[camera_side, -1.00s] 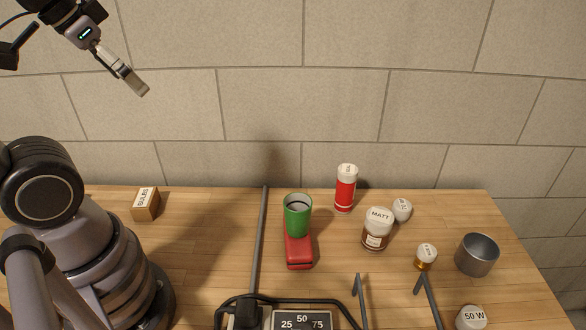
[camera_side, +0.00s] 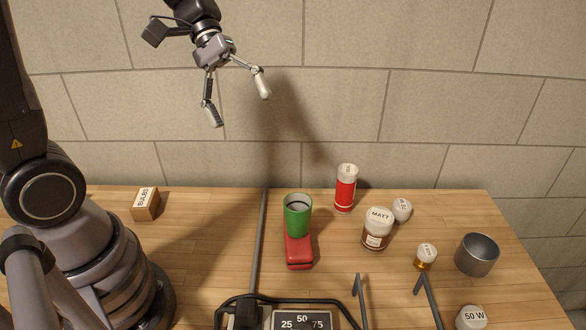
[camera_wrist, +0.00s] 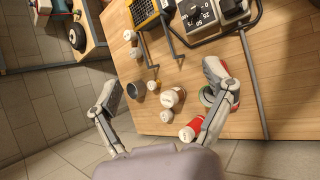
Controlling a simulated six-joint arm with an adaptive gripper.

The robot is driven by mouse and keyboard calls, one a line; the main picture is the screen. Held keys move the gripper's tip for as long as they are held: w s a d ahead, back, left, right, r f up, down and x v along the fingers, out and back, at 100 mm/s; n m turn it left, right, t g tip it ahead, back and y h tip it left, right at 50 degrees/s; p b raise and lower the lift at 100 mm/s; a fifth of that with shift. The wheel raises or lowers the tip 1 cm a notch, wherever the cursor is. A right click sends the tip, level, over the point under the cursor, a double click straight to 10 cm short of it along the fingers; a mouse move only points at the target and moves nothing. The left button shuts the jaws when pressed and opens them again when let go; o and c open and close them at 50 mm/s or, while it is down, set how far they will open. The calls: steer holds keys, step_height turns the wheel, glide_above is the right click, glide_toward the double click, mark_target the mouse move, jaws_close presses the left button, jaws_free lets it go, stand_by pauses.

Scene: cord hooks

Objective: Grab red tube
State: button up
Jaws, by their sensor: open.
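The red tube (camera_side: 345,190) with a white cap stands upright near the back edge of the wooden table in the side view. In the wrist view the red tube (camera_wrist: 190,131) lies low in the picture, partly hidden behind the right finger. My gripper (camera_side: 238,100) is open and empty, high above the table, up and to the left of the tube. In the wrist view my gripper (camera_wrist: 164,98) shows its two fingers spread wide, with no object between the tips.
A green cup (camera_side: 297,222) adjoins a red object (camera_side: 299,251). A MATT jar (camera_side: 377,236), white-capped containers and a grey cup (camera_side: 477,255) stand right. A BULBS box (camera_side: 146,204) is left.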

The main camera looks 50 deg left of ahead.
steer(key=w+f+n+t+h, duration=0.35)
steer(key=w+f+n, duration=0.25)
steer(key=w, duration=0.3)
steer(key=w+f+n+t+h, duration=0.2)
steer(key=w+f+n+h, duration=0.3)
steer(key=w, duration=0.4)
steer(key=w+a+f+n+t+y, duration=0.25)
steer(key=f+n+t, duration=0.2)
steer(key=f, duration=0.25)
steer(key=w+a+f+n+t+y, duration=0.1)
steer(key=w+a+f+n+t, duration=0.2)
steer(key=f+n, duration=0.35)
steer(key=m, duration=0.2)
glide_toward(346, 191)
steer(key=w, duration=0.1)
steer(key=w+f, duration=0.2)
steer(key=shift+w+d, duration=0.25)
steer(key=shift+d, duration=0.05)
steer(key=shift+w+d+f, duration=0.15)
steer(key=shift+f, duration=0.05)
steer(key=x, duration=0.7)
steer(key=shift+w, duration=0.1)
steer(key=shift+r, duration=0.1)
steer(key=c, duration=1.3)
